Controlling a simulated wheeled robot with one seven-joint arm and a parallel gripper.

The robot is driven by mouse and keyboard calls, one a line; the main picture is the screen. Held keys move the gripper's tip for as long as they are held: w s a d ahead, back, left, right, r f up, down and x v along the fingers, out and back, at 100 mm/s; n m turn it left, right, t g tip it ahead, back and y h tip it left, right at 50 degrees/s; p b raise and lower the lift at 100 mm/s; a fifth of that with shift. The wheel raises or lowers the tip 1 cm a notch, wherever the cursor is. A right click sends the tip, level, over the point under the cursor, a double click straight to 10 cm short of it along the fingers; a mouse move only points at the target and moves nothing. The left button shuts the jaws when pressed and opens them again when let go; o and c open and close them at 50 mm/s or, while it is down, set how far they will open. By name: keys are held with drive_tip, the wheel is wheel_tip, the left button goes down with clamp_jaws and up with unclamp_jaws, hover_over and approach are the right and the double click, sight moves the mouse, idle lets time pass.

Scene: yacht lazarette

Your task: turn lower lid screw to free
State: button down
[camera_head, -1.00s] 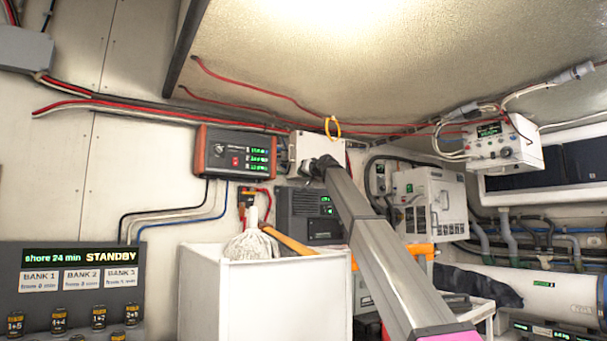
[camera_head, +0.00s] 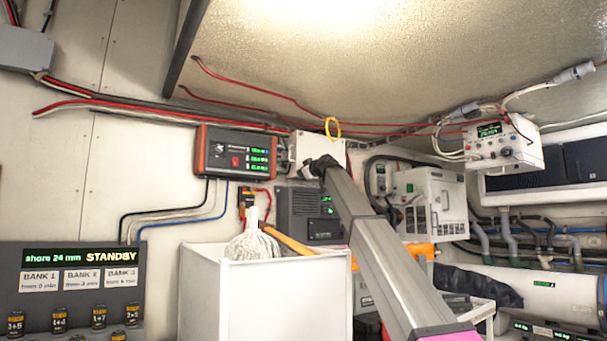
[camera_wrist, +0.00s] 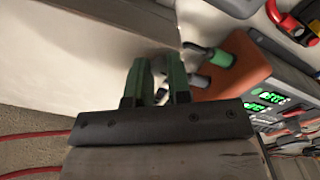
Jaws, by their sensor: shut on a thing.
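The white box (camera_head: 301,151) with the lid is mounted on the wall beside the orange-framed display unit. My gripper (camera_head: 311,168) is at the box's lower right part, in front of its face. In the wrist view, the two green fingers of my gripper (camera_wrist: 160,82) point at a pale surface (camera_wrist: 110,40). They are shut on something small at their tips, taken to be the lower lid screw. The screw itself is hidden by the fingers, so its turn cannot be seen.
The orange-framed display unit (camera_head: 237,152) is close left of the box; its orange end (camera_wrist: 232,65) is close to the fingers in the wrist view. A yellow loop (camera_head: 332,128) hangs by the box's top. Red cables (camera_head: 250,88) run above. A white bin (camera_head: 270,300) stands below.

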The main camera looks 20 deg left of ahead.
drive_tip(key=shift+n, duration=1.1)
drive_tip(key=c, duration=1.1)
unclamp_jaws()
drive_tip(key=shift+o, duration=0.2)
drive_tip(key=shift+s+d, duration=0.1)
drive_tip(key=v, duration=1)
drive_tip(key=shift+s+d, duration=0.15)
drive_tip(key=shift+d, duration=0.05)
drive_tip(key=shift+d, duration=0.1)
